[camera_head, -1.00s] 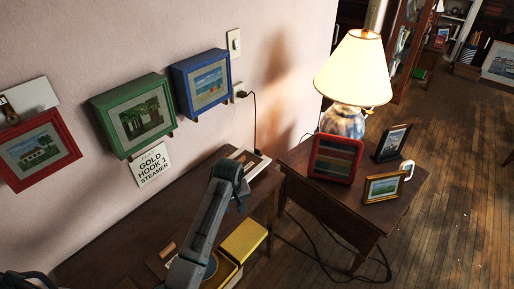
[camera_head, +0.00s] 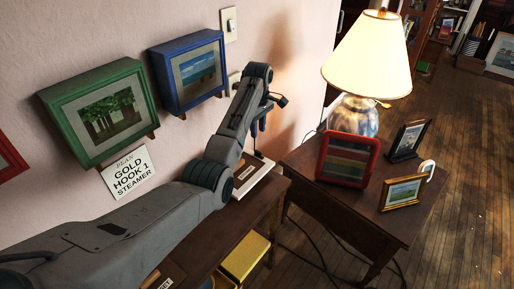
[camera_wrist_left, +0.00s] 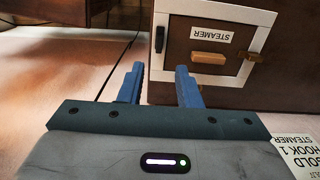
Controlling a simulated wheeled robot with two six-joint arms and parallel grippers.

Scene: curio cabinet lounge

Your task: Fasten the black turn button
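The white-framed hatch (camera_wrist_left: 210,14), with a brown door, a wooden pull (camera_wrist_left: 209,59) and an upside-down STEAMER label (camera_wrist_left: 212,34), shows in the left wrist view. The black turn button (camera_wrist_left: 160,40) is a small dark bar on its left frame strip, upright in that picture. I cannot tell whether it laps over the door. My left gripper (camera_wrist_left: 159,86) is open and empty, its fingers pointing toward the button with a gap between. In the head view my left gripper (camera_head: 259,128) is above the white frame (camera_head: 262,178); the button cannot be made out there. My right gripper is not in view.
A gold-coloured catch (camera_wrist_left: 254,57) sits on the frame's other side. A sign (camera_head: 128,172) reads GOLD HOOK 1 STEAMER. Green (camera_head: 102,107) and blue (camera_head: 188,70) boxes hang on the wall. A lamp (camera_head: 370,55) and picture frames stand on the right table; a yellow box (camera_head: 243,257) is below.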

